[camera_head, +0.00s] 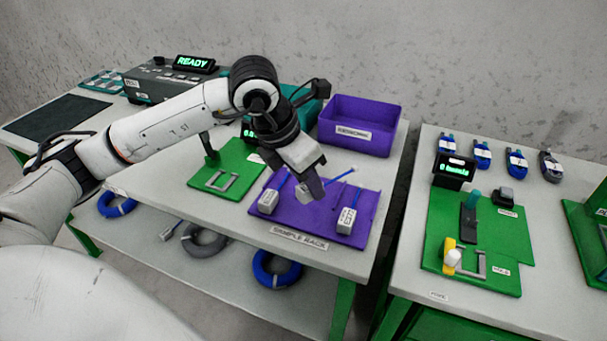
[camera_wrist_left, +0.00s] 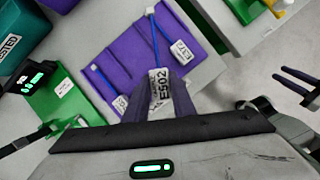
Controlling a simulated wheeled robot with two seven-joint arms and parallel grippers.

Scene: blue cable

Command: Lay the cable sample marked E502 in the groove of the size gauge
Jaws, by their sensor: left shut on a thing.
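My left gripper (camera_head: 312,190) is above the purple sample rack (camera_head: 310,222). In the left wrist view my left gripper (camera_wrist_left: 160,95) is shut on the white block marked E502 (camera_wrist_left: 159,85). A blue cable (camera_wrist_left: 155,40) runs out from the block. Two other white-ended samples, a left one (camera_head: 268,201) and a right one (camera_head: 346,221), are on the rack. A green fixture (camera_head: 205,172) with a grey bracket is left of the rack. A similar green fixture (camera_head: 440,245) is on the right table; I cannot tell which is the size gauge. My right gripper (camera_wrist_left: 295,84) shows at the right edge, fingers apart.
A purple bin (camera_head: 358,125) stands behind the rack. A gap separates the left table from the right table (camera_head: 420,290). Several cable coils lie at the right table's back, and others on the shelf below. A black device with a READY display (camera_head: 194,63) is at the back left.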

